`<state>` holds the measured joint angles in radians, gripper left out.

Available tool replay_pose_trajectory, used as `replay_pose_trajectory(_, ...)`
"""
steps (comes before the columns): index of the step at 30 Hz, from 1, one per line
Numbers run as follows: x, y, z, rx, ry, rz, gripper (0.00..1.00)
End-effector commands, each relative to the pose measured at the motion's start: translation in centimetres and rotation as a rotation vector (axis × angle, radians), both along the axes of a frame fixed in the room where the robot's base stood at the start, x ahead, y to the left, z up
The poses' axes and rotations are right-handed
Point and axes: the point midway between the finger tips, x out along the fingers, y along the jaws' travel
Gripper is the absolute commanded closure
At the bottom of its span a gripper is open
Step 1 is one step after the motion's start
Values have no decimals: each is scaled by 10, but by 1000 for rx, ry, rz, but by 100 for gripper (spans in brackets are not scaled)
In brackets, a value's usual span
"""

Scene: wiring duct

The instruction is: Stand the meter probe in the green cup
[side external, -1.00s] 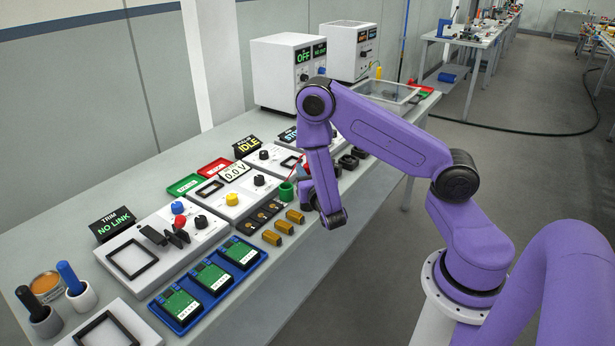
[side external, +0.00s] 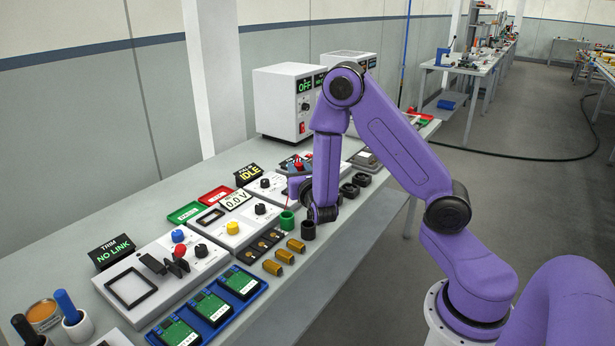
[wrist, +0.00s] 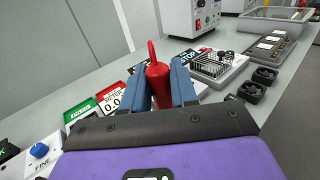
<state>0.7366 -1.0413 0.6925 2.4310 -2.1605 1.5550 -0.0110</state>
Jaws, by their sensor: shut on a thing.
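The red meter probe (wrist: 159,84) is between the two blue-grey fingers of my gripper (wrist: 161,82) in the wrist view. A thin, bent red end sticks up past the fingertips. The green cup (side external: 286,221) stands on the bench in the side view, just left of my wrist. A thin red line (side external: 287,200) shows directly above the cup; I cannot tell whether it is the probe or its lead. My fingers are mostly hidden in the side view. The green cup is not visible in the wrist view.
A black cup (side external: 308,231) stands right beside the green cup. Several brass-coloured blocks (side external: 284,256) lie in front. The meter display (side external: 236,200) is behind to the left. The bench front edge is close by.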

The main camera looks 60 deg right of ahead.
Motion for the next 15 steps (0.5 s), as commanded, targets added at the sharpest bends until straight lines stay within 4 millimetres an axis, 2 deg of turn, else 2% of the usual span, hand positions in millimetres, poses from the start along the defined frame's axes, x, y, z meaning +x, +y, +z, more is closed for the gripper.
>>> replay_pose_trajectory(3, 22, 0, 4, 0, -4, -1, 100)
replay_pose_trajectory(6, 36, -1, 6, -2, -5, 0, 100)
replay_pose_trajectory(10, 45, -1, 8, -7, -4, 3, 100)
replay_pose_trajectory(15, 47, -1, 3, -8, -1, 3, 100)
